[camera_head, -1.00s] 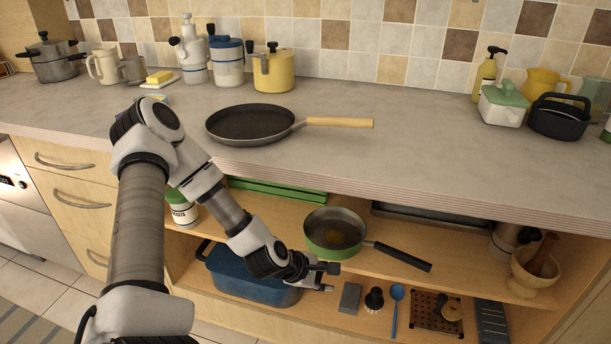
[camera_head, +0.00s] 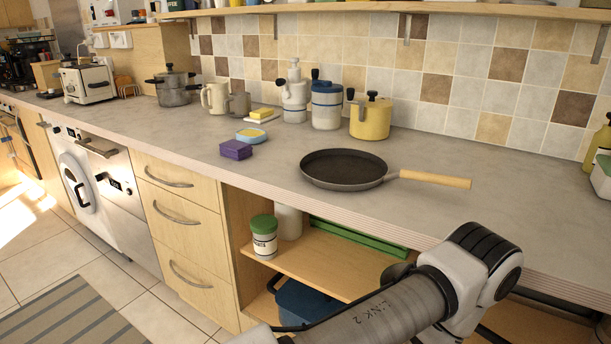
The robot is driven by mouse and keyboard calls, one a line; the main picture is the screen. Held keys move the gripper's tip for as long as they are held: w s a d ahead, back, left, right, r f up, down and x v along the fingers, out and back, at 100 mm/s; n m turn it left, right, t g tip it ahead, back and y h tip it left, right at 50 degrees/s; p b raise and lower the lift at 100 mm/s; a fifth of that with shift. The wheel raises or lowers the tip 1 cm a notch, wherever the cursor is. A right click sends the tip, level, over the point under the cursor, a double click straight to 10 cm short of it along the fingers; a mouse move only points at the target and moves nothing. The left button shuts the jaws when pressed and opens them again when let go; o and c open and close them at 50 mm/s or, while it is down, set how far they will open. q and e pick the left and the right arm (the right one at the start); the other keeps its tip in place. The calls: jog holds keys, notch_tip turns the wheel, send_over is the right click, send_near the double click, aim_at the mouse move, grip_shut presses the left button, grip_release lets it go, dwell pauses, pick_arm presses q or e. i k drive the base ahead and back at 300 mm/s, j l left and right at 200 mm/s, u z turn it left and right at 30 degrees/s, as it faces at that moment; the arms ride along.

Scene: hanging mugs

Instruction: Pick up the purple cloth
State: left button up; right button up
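The purple cloth (camera_head: 236,149) is a small, thick, block-like purple piece on the grey countertop (camera_head: 283,165). My other gripper is not in view either.
A black frying pan (camera_head: 343,168) with a wooden handle sits right of the cloth. Mugs (camera_head: 214,97), a butter dish (camera_head: 262,116) and canisters (camera_head: 327,105) stand along the back. The counter left of the cloth is clear.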

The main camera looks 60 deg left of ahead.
aim_at(234, 149)
jog(key=u, duration=2.45)
jog(key=i+j+u, duration=0.1)
jog(key=i+j, duration=0.25)
jog(key=j, duration=0.1)
